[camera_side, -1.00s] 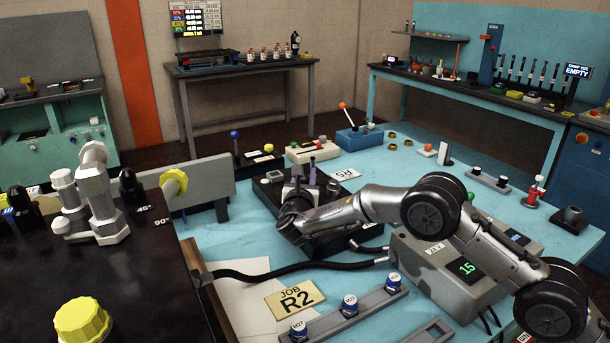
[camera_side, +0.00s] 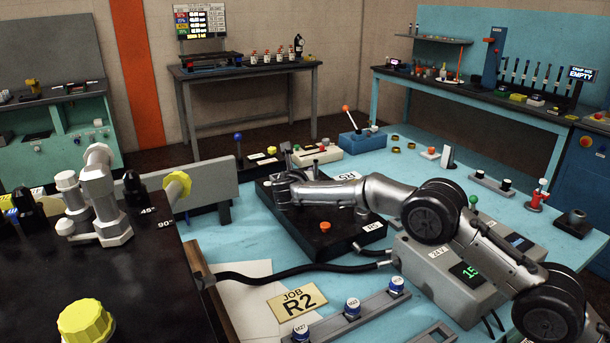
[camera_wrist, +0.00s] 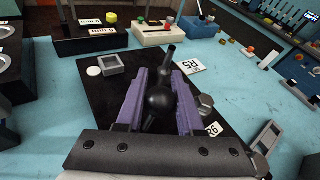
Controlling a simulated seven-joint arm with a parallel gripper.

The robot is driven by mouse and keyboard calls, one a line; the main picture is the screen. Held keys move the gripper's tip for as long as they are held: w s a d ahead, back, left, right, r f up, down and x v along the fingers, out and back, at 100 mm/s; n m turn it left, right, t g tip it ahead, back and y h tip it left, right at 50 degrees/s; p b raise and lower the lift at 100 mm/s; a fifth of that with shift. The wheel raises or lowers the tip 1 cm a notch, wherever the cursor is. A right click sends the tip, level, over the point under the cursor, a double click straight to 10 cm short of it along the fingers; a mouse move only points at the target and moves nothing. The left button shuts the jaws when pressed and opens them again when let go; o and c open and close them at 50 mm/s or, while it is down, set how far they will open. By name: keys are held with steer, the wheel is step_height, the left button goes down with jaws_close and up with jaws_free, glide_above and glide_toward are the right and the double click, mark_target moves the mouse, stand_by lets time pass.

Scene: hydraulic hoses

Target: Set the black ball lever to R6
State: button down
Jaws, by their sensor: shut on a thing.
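The black ball lever (camera_wrist: 160,101) shows in the wrist view between the two purple fingers of my gripper (camera_wrist: 159,76), which is shut on it. Its dark rod rises past the ball toward the top. In the side view my gripper (camera_side: 283,189) is low over the left part of the black plate (camera_side: 290,234); the ball is hidden there. Labels also show at the plate's right edge (camera_side: 372,225).
An orange knob (camera_side: 325,226) stands on the plate, right of my gripper. A grey box with a green readout (camera_side: 455,266) stands to the right. A black hose (camera_side: 290,275) runs along the front. Blue-capped fittings (camera_side: 352,308) stand on a front rail.

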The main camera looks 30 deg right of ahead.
steer(key=shift+w+f+n+g, duration=0.15)
steer(key=shift+w+n+g, duration=0.15)
steer(key=shift+w+g, duration=0.25)
steer(key=c, duration=0.5)
jaws_free()
steer(key=shift+c, duration=0.2)
steer(key=v, duration=1.4)
steer(key=shift+d, duration=0.2)
